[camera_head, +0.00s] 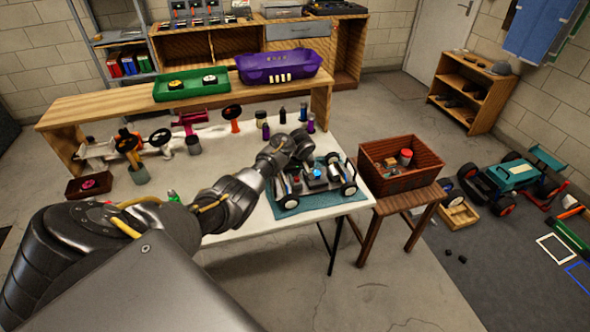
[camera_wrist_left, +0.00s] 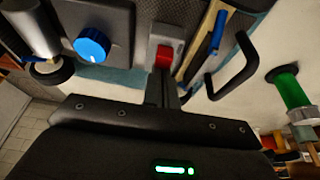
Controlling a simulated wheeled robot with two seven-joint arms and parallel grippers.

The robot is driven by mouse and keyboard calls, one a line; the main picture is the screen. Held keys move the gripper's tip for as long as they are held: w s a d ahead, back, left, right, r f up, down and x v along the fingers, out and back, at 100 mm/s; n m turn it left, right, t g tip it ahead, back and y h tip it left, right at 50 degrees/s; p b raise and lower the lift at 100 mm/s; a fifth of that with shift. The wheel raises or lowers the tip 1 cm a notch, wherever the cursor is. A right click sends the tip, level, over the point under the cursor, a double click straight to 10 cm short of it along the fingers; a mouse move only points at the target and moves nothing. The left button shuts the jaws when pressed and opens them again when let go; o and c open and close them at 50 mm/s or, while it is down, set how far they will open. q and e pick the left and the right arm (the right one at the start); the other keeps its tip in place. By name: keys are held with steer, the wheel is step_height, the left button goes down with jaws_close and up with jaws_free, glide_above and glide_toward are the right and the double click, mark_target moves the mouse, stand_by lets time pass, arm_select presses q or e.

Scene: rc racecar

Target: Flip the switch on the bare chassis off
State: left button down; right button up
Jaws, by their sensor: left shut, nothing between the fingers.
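The bare chassis (camera_head: 345,174) stands on a teal mat (camera_head: 290,207) at the right end of the white table. My left gripper (camera_head: 305,153) reaches over its far left side. In the left wrist view, my shut, empty fingers (camera_wrist_left: 162,78) point at a red switch (camera_wrist_left: 164,57) in a grey housing (camera_wrist_left: 166,32). The fingertips are at the near edge of the red part; I cannot tell whether they touch it. A blue knob (camera_wrist_left: 92,45) sits left of the switch. My right gripper is not in view.
A black bent bar (camera_wrist_left: 240,70) and a blue-handled part (camera_wrist_left: 217,32) lie right of the switch. Several bottles (camera_head: 283,116) stand behind the chassis. A wooden crate (camera_head: 400,178) stands on a stool to the right. The table's front edge is close.

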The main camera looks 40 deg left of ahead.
arm_select(q)
steer(key=shift+w+a+f+b, duration=0.15)
steer(key=shift+w+a+b, duration=0.05)
steer(key=shift+a+b, duration=0.25)
steer(key=shift+w+a+b, duration=0.75)
steer(key=shift+a+b, duration=0.05)
steer(key=shift+a, duration=0.3)
steer(key=shift+w+d+r+p, duration=0.15)
steer(key=shift+r+p, duration=0.15)
steer(key=shift+r, duration=0.35)
steer(key=shift+w+d+r+p, duration=0.15)
steer(key=shift+r+p, duration=0.1)
steer(key=shift+r, duration=0.35)
steer(key=v, duration=0.7)
steer(key=shift+s+r, duration=0.35)
steer(key=shift+s, duration=0.1)
steer(key=shift+d+f, duration=0.1)
steer(key=shift+d, duration=0.05)
